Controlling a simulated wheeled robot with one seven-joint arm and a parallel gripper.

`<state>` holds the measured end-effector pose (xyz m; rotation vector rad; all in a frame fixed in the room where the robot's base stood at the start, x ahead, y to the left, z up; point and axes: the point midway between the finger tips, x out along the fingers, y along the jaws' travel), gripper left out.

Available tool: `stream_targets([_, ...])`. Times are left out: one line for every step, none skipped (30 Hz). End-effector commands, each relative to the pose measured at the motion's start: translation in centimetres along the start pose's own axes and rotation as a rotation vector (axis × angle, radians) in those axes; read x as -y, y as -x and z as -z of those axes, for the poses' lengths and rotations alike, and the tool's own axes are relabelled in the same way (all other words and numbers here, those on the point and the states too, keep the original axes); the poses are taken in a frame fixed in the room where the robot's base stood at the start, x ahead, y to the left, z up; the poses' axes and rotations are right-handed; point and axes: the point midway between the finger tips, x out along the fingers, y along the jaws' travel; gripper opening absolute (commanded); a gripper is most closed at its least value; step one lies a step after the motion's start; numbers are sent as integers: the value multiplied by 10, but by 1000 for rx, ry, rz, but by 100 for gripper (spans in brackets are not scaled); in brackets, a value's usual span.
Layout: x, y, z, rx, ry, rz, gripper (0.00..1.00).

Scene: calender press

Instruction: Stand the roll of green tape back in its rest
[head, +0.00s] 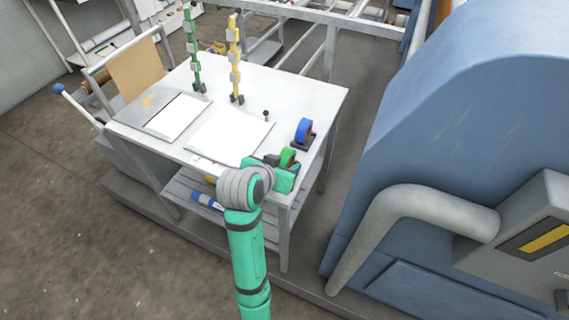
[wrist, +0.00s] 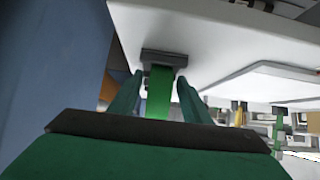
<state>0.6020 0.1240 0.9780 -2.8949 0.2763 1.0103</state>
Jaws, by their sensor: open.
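The roll of green tape (head: 287,157) is upright at the right front corner of the white table, partly hidden by my gripper. In the wrist view the green tape (wrist: 159,92) shows as an edge-on band between my two fingers. My gripper (wrist: 160,84) is open, with one finger on each side of the tape and small gaps visible. A dark rest (wrist: 164,57) shows at the far end of the tape. I cannot tell whether the roll is seated in it.
A blue tape roll (head: 303,130) stands in a dark holder just behind the green one. White sheets (head: 230,137), a small black knob (head: 266,114) and green and yellow posts (head: 235,60) occupy the white table (head: 315,92). A large blue machine (head: 450,110) stands to the right.

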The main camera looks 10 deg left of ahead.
Motion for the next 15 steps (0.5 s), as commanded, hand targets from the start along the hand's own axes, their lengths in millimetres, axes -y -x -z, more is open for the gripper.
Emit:
stream_targets([-1, 0, 0, 0, -1, -1, 43])
stream_targets([-1, 1, 0, 0, -1, -1, 43])
stream_targets([-1, 3, 1, -1, -1, -1, 43])
stream_targets([0, 6, 1, -2, -1, 0, 43])
stream_targets([0, 8, 1, -2, -1, 0, 43])
stream_targets([0, 13, 1, -2, -1, 0, 43])
stream_targets([0, 18, 1, -2, -1, 1, 43])
stream_targets([0, 23, 1, -4, -2, 1, 43])
stream_targets([0, 30, 0, -3, -2, 2, 43])
stream_targets([0, 36, 1, -4, -2, 3, 43])
stream_targets([0, 42, 1, -3, -1, 2, 43])
stream_targets([0, 50, 1, -4, -1, 2, 43])
stream_targets([1, 56, 1, -4, -1, 3, 43])
stream_targets([1, 61, 1, -4, 0, 4, 43])
stream_targets([1, 69, 1, -5, -1, 3, 43])
